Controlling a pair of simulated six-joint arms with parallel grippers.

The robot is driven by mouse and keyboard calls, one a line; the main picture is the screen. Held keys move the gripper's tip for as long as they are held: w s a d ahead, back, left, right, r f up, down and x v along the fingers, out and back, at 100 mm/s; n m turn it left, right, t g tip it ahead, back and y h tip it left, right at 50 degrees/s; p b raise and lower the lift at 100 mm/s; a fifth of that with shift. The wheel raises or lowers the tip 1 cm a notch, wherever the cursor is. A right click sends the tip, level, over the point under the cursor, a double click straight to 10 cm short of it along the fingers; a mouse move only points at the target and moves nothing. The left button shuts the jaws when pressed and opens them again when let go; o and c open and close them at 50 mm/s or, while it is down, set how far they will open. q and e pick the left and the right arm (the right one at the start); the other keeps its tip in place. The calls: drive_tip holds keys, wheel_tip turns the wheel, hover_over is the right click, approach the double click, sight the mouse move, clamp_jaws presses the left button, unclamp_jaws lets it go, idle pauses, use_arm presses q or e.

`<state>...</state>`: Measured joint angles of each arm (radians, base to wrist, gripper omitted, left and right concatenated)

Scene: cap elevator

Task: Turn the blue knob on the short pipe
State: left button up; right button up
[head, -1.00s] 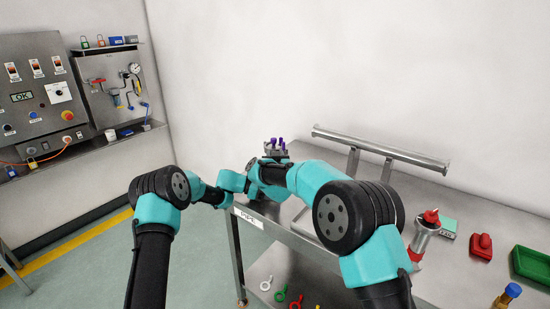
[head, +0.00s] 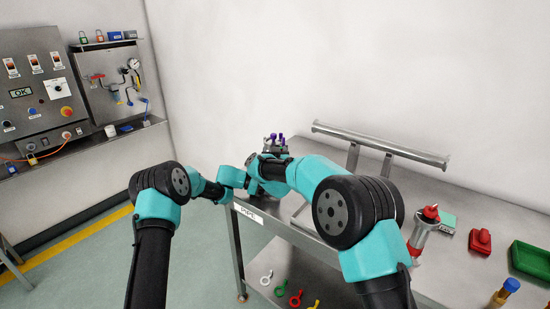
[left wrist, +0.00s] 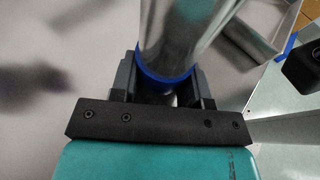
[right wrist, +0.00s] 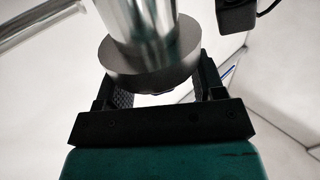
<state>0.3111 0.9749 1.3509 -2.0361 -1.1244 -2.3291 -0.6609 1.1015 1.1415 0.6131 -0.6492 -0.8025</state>
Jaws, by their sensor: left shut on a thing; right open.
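In the head view both arms meet at the far left of the bench, where my own links hide the short pipe and both fingertips. In the left wrist view a shiny metal short pipe (left wrist: 172,35) has a blue ring (left wrist: 165,82) at its near end. My left gripper (left wrist: 162,88) is shut on this end. In the right wrist view a metal cylinder with a wide grey collar (right wrist: 150,68) stands between the jaws of my right gripper (right wrist: 158,92), which is open.
A long metal pipe (head: 375,143) on a stand crosses the back of the bench (head: 470,215). A red-topped fitting (head: 425,228), a red item (head: 480,240) and a green tray (head: 533,265) sit on the right. A wall panel (head: 35,90) is at far left.

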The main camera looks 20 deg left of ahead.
drive_tip(key=v, duration=1.2)
idle(0.4)
drive_tip(key=m, duration=3.6)
drive_tip(key=shift+w+r, duration=0.1)
drive_tip(key=shift+w, duration=0.2)
